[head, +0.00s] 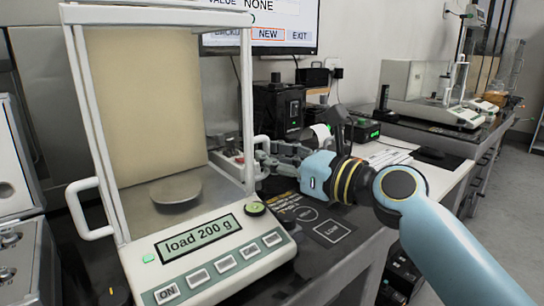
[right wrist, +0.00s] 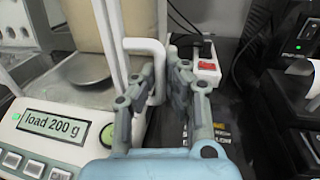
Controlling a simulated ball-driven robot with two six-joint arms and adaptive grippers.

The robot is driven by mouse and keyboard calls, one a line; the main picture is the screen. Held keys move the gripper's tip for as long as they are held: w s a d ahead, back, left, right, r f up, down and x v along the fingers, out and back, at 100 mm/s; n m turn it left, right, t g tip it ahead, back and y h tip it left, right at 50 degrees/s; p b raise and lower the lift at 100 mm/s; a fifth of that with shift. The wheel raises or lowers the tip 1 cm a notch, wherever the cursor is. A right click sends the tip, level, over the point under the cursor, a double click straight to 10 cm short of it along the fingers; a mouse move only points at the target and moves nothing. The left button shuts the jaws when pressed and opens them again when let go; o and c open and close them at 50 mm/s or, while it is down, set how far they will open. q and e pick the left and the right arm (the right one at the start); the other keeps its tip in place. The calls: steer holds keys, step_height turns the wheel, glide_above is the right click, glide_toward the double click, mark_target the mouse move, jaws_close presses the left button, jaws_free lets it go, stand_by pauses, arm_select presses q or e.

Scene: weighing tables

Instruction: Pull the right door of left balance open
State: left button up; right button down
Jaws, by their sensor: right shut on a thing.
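The left balance (head: 265,246) is a white weighing scale with a glass case; its display reads "load 200 g". A round metal pan (head: 176,190) sits inside. The right door's white loop handle (head: 262,142) stands out beside the front right post. My right gripper (head: 266,160) reaches it from the right and is shut on it. In the right wrist view, the handle (right wrist: 143,44) runs down between the two grey fingers (right wrist: 164,82). The door glass is hard to see, but its handle stands at the front post. My left gripper is not in view.
A monitor (head: 290,20) hangs behind the balance. A black box device (head: 279,108) and a red-switched power strip (head: 232,152) stand close behind my right gripper. Another balance (head: 420,85) stands on the far right table.

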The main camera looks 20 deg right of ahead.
steer(key=w+d+x, duration=0.1)
steer(key=d+x, duration=0.1)
steer(key=x, duration=1.2)
steer(key=shift+w+p, duration=0.45)
steer(key=shift+w, duration=0.1)
steer(key=shift+r, duration=0.1)
steer(key=c, duration=1.7)
jaws_free()
steer(key=shift+o, duration=0.2)
steer(key=v, duration=1.2)
steer(key=shift+s+d, duration=0.1)
